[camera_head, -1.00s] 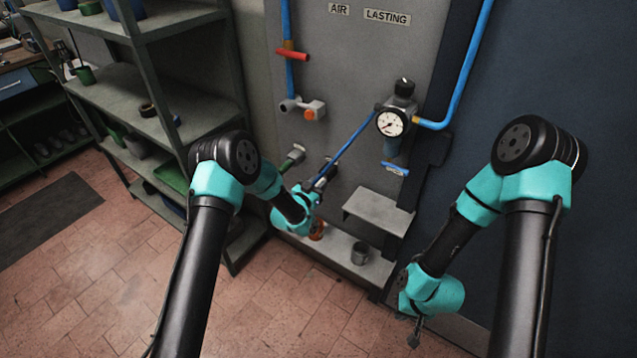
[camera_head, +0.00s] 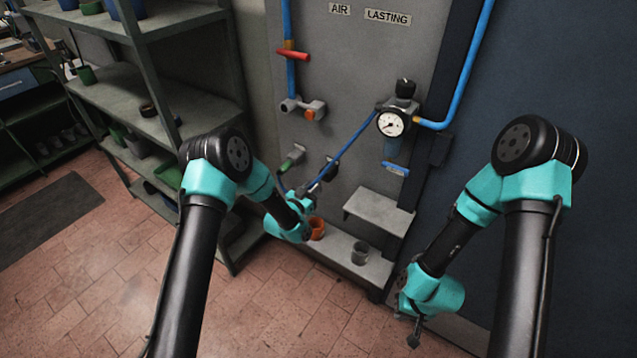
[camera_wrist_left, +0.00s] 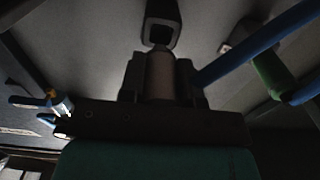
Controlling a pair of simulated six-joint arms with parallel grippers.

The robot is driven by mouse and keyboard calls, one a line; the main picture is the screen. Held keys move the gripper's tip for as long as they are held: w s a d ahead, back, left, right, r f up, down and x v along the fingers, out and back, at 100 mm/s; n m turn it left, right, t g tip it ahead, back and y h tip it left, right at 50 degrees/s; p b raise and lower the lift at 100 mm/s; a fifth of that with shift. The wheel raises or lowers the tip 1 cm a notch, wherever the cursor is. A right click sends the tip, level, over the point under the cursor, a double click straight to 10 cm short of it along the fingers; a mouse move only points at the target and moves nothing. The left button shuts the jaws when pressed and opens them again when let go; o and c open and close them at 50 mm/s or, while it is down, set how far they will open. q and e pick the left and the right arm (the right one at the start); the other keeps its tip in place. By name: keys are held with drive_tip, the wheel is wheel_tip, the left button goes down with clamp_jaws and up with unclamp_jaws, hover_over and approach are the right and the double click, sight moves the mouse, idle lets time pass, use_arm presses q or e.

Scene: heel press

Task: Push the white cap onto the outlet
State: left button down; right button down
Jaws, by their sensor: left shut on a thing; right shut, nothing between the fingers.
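My left gripper (camera_head: 314,190) is low at the grey panel in the head view, partly hidden by its own wrist. In the left wrist view the left gripper (camera_wrist_left: 160,85) is shut on a pale, rounded cylinder, seemingly the white cap (camera_wrist_left: 160,75), which looks grey-brown in the dim light. Its tip points at a square-ended fitting with a dark opening, seemingly the outlet (camera_wrist_left: 163,12). The tip is at or just short of the opening; I cannot tell if they touch. My right gripper (camera_head: 414,336) is shut and empty, low at the right, away from the panel.
A blue hose (camera_head: 350,149) runs diagonally close to the left gripper. A green-handled fitting (camera_head: 291,162) is just left of it. A gauge (camera_head: 391,123), a small step shelf (camera_head: 378,209), an orange cup (camera_head: 317,228) and a grey cup (camera_head: 360,253) are nearby.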

use_arm(q)
drive_tip(key=shift+s+a, duration=0.35)
drive_tip(key=shift+s, duration=0.15)
drive_tip(key=shift+s, duration=0.1)
drive_tip(key=shift+v, duration=1.85)
drive_tip(key=shift+a+r, duration=0.1)
drive_tip(key=w+a+r, duration=0.2)
drive_tip(key=a+r, duration=0.2)
drive_tip(key=r, duration=0.4)
drive_tip(key=w+a+r, duration=0.3)
drive_tip(key=a+r, duration=0.1)
drive_tip(key=r, duration=0.4)
drive_tip(key=w+a+r, duration=0.3)
drive_tip(key=a+r, duration=0.1)
drive_tip(key=r, duration=0.4)
drive_tip(key=shift+a, duration=0.3)
idle(1.6)
drive_tip(key=shift+w+f, duration=0.1)
drive_tip(key=shift+w, duration=0.05)
drive_tip(key=shift+x, duration=1.15)
